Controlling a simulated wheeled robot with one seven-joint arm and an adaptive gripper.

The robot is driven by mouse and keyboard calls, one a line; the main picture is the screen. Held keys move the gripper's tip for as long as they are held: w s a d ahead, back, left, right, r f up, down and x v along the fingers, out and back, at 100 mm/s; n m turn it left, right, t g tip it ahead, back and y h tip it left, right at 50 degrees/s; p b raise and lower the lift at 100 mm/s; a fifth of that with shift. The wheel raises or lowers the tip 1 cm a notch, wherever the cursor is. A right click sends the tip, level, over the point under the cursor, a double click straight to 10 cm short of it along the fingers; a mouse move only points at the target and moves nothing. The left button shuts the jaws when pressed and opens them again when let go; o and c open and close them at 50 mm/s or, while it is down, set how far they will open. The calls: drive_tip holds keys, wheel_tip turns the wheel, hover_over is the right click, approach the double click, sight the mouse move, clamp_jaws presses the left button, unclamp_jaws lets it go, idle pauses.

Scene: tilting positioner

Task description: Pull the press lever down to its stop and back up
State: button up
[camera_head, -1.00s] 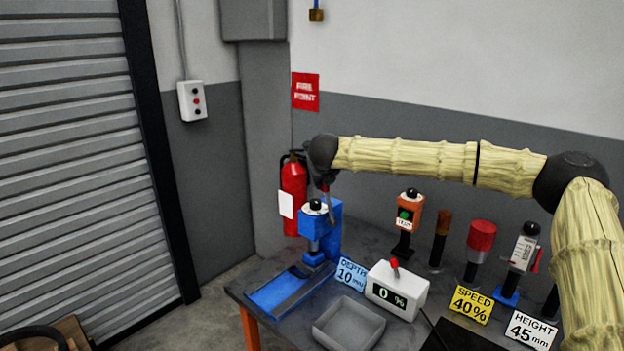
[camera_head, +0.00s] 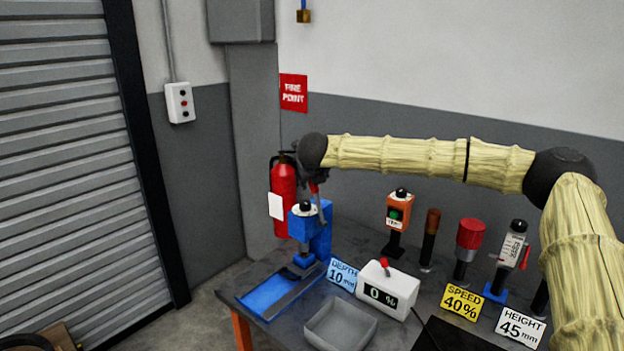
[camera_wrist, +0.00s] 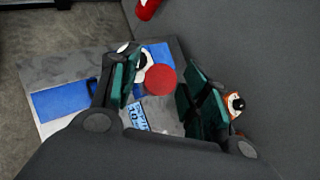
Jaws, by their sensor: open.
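The blue press (camera_head: 318,232) stands at the table's left end, with a black knob on top and a blue base plate in front. Its grey lever (camera_head: 321,208) stands roughly upright beside the press head and ends in a red knob (camera_head: 314,187). My gripper (camera_head: 316,178) is over the top of the lever. In the wrist view, my gripper (camera_wrist: 160,85) is open, its dark green finger pads on either side of the red round knob (camera_wrist: 161,80). A gap shows at the right pad; contact at the left pad is unclear.
A white display box (camera_head: 388,290) reading 0 % and a grey tray (camera_head: 340,325) stand right of the press. An orange button post (camera_head: 398,212) and several other upright controls line the table's back. A fire extinguisher (camera_head: 284,195) is behind the press.

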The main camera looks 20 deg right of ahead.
drive_tip(key=v, duration=1.1)
drive_tip(key=shift+d, duration=0.2)
drive_tip(key=s+a+f+n, duration=0.2)
drive_tip(key=a+f+n, duration=0.25)
drive_tip(key=f, duration=0.65)
drive_tip(key=s+a+f+n, duration=0.2)
drive_tip(key=a+f+n, duration=0.3)
drive_tip(key=f, duration=0.5)
drive_tip(key=s+a+f+n+g+y, duration=0.15)
drive_tip(key=s+f+n, duration=0.25)
drive_tip(key=s+f, duration=0.45)
drive_tip(key=s+a+f+n+y, duration=0.1)
drive_tip(key=s+a+f+n, duration=0.3)
drive_tip(key=f, duration=0.8)
drive_tip(key=s+d+f+n+g, duration=0.2)
drive_tip(key=s+f+n, duration=0.4)
drive_tip(key=s, duration=0.4)
drive_tip(key=s+d+f+n+g, duration=0.25)
drive_tip(key=s+f, duration=0.45)
drive_tip(key=s, duration=0.4)
drive_tip(key=s+d+f+n+g, duration=0.2)
drive_tip(key=s+d+n, duration=0.2)
drive_tip(key=s, duration=0.5)
drive_tip(key=s+d+f+n+g, duration=0.15)
drive_tip(key=s+d+n, duration=0.25)
drive_tip(key=s, duration=0.6)
wheel_tip(320, 180, down, 9)
drive_tip(key=b, duration=0.9)
drive_tip(key=shift+d, duration=0.3)
